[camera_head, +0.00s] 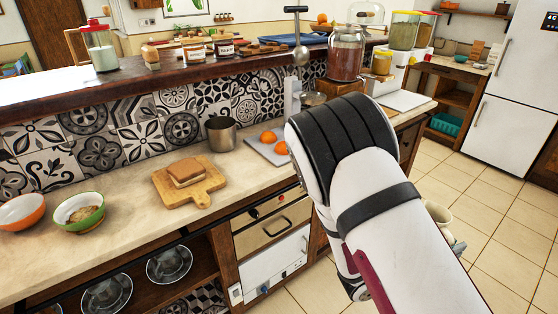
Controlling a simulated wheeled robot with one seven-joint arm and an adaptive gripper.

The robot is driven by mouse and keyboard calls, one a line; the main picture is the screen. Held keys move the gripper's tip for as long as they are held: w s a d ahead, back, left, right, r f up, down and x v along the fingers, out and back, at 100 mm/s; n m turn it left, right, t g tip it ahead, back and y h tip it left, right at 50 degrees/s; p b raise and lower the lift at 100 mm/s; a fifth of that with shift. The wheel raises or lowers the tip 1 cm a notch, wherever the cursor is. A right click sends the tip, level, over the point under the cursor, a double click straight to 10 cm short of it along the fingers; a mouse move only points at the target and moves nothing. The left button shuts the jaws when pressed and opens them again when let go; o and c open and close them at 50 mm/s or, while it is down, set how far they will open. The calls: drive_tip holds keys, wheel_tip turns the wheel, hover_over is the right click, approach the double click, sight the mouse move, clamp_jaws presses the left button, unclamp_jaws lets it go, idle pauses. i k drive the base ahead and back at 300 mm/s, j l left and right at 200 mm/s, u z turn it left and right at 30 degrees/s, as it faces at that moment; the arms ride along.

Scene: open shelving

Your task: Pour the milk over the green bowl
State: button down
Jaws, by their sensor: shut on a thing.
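The green bowl (79,229) stands on the counter at the left and holds some beige, flaky-looking food. My gripper (457,247) shows only as a small grey part at the right, past my large white and black arm. It is shut on a cream-coloured container (438,212), probably the milk, which is partly hidden by my arm. The container is over the tiled floor, right of the counter and far from the green bowl. Its contents cannot be seen. A clear container with a red lid and white contents (102,54) stands on the raised ledge at upper left.
An orange bowl (22,216) stands left of the green bowl. A cutting board (203,191) with a sandwich, a metal pot (221,133) and oranges (268,137) are on the counter. Jars line the raised ledge (150,77). A white fridge (500,115) stands at right; floor there is clear.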

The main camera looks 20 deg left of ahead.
sight(81, 213)
drive_tip(key=u, duration=1.1)
